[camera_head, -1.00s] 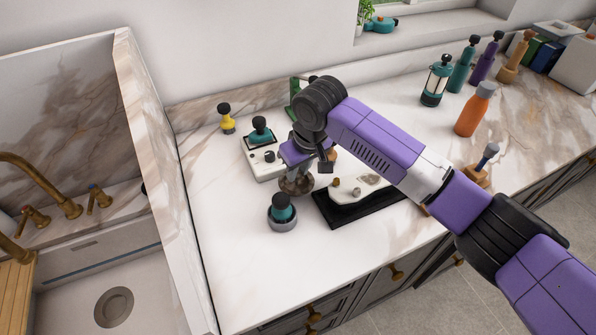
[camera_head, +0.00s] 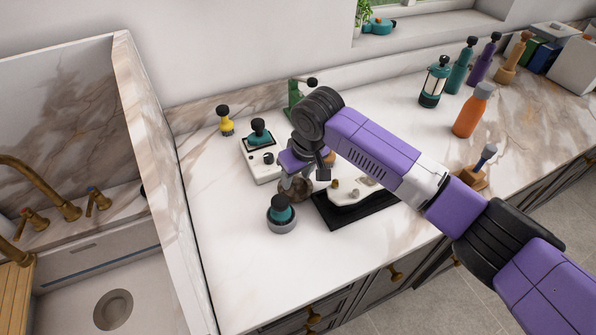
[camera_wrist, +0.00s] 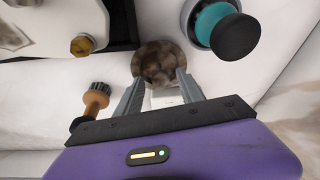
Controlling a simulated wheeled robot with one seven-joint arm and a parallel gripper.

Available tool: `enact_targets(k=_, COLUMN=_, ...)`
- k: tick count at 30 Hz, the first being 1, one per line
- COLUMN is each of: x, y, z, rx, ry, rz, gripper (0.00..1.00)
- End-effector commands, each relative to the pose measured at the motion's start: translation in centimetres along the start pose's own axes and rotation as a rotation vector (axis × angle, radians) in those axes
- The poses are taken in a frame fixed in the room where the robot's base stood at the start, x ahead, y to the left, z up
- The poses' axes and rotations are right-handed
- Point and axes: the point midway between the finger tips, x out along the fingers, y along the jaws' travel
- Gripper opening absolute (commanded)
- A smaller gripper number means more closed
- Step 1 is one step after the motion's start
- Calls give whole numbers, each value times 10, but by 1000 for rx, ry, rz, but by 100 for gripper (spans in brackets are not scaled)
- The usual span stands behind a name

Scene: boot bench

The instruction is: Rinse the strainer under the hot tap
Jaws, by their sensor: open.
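A round, mottled brown-grey thing (camera_head: 298,190), which may be the strainer, stands on the counter between a teal-and-black knobbed tool and a black tray. In the wrist view it (camera_wrist: 158,60) lies just ahead of and partly between the two grey fingertips. My gripper (camera_wrist: 158,80) is open and points at it; I cannot tell whether the fingers touch it. In the head view my gripper (camera_head: 293,178) partly hides it. Brass taps stand by the sink at left: one handle with a reddish mark (camera_head: 32,222), one with a blue mark (camera_head: 98,200), and a curved spout (camera_head: 48,186).
The teal-and-black tool (camera_head: 281,214) stands close in front. The black tray (camera_head: 345,215) holding a pale slab is close at right. A white box (camera_head: 262,170) is behind. A tall marble panel (camera_head: 160,190) separates the counter from the sink (camera_head: 75,295). Counter is clear at front left.

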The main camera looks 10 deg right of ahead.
Motion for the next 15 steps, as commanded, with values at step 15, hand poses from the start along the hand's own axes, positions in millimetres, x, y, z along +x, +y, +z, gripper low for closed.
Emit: enact_targets(k=15, x=-84, y=0, z=-1, rx=-1, ry=4, rz=1, gripper=46)
